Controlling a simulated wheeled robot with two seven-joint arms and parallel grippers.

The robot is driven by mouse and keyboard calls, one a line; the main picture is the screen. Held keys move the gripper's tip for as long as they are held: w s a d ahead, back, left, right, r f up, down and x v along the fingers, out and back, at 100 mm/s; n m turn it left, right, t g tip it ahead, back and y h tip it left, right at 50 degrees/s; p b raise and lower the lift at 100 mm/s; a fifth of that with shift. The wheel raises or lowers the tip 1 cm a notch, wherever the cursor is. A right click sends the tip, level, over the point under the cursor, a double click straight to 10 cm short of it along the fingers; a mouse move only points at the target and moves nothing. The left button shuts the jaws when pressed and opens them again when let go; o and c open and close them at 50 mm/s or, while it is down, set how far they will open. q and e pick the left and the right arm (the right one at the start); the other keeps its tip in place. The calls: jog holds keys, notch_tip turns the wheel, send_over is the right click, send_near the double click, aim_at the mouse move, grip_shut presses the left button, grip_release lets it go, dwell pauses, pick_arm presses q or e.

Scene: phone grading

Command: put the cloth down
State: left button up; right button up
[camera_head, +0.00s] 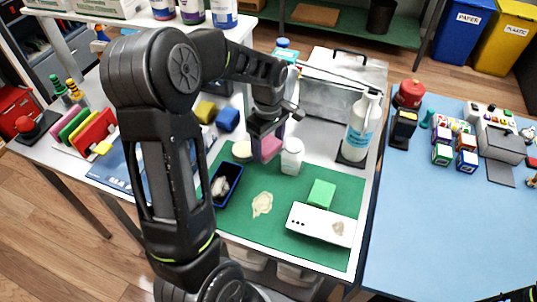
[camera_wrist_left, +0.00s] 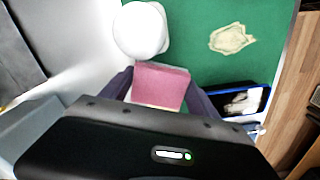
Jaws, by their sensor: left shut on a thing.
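The cloth (camera_head: 270,147) is a pink folded pad. My left gripper (camera_head: 262,150) is shut on it over the back part of the green mat (camera_head: 280,235). In the left wrist view the cloth (camera_wrist_left: 160,84) sits between the two fingers of the gripper (camera_wrist_left: 158,95). I cannot tell whether its underside touches the surface. My right gripper is not in view.
A white bottle (camera_head: 292,156) stands close right of the cloth. A blue tray (camera_head: 227,185), a beige stain (camera_head: 262,204), a green block (camera_head: 321,192) and a white phone (camera_head: 310,221) are on the mat. A spray bottle (camera_head: 362,125) stands behind right.

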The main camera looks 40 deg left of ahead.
aim_at(269, 156)
pick_arm(q)
jog(key=shift+f, duration=2.25)
jog(key=shift+f, duration=0.1)
jog(key=o, duration=1.2)
notch_tip(269, 156, up, 12)
jog(key=shift+r, duration=0.2)
jog(key=shift+s+f, duration=0.1)
